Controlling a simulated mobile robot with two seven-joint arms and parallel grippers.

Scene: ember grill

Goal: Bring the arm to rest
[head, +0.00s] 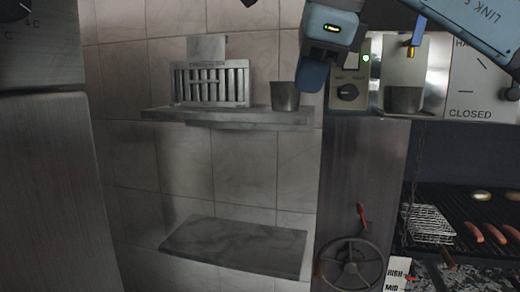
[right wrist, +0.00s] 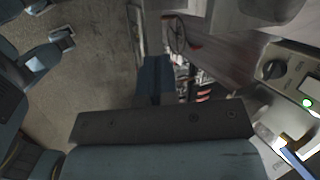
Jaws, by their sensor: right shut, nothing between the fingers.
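My right gripper (head: 313,74) is at the top of the head view, its arm coming in from the upper right. Its blue fingers point down, in front of the wall to the right of the upper shelf's metal cup. In the right wrist view the fingers (right wrist: 155,80) are together with nothing between them. My left gripper does not show in the head view.
A metal cup (head: 285,96) and a slotted rack (head: 210,83) stand on the upper shelf (head: 165,115). A lower shelf (head: 235,245) is bare. A control panel (head: 347,92) is right of the gripper. A handwheel (head: 350,266) and grill (head: 470,205) are lower right.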

